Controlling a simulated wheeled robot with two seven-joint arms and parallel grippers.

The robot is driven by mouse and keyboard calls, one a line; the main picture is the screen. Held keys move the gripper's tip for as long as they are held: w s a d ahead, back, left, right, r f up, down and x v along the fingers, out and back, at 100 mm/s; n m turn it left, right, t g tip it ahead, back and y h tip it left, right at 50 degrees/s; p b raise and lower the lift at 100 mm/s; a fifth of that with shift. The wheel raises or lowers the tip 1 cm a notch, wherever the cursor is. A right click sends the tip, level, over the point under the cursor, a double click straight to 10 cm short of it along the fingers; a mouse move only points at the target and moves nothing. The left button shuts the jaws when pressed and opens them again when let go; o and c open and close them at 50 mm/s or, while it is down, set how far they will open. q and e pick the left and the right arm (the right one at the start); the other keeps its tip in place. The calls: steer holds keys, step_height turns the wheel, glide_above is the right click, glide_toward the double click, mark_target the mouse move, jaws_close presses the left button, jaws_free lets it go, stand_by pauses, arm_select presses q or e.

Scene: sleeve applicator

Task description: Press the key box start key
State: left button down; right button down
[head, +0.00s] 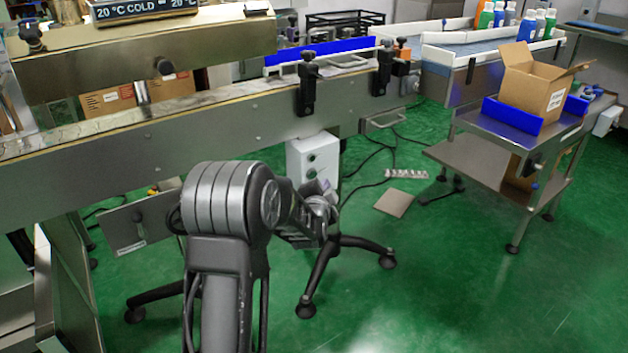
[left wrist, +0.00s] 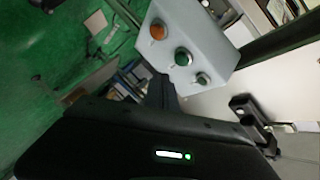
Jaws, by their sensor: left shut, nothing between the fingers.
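The key box (head: 300,160) is a pale box on the front of the conveyor, below its side panel. In the left wrist view the key box (left wrist: 209,42) shows an orange key (left wrist: 157,31), a green key (left wrist: 183,57) and a smaller dark greenish key (left wrist: 202,79) in a slanting row. No key label is legible, so I cannot tell which is start. My left gripper (head: 322,196) is just below the box in the head view. Its shut, empty fingers (left wrist: 161,88) point toward the keys in the left wrist view; contact is not seen. My right gripper is out of view.
The conveyor (head: 200,140) runs across behind my left arm. A steel side table (head: 520,128) with an open cardboard box (head: 535,85) stands at right. Cables, a power strip (head: 407,173) and a flat plate (head: 394,203) lie on the green floor, which is clear at lower right.

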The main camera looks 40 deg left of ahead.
arm_select(q)
steer(key=shift+w+a, duration=0.3)
steer(key=shift+a, duration=0.65)
stand_by(1.4)
steer(key=shift+w+a+b, duration=0.1)
steer(key=shift+a+b, duration=0.25)
steer(key=shift+w+a, duration=0.1)
steer(key=shift+a, duration=0.3)
stand_by(0.6)
steer(key=shift+d, duration=0.1)
steer(key=shift+s+d, duration=0.25)
steer(key=shift+d, duration=0.4)
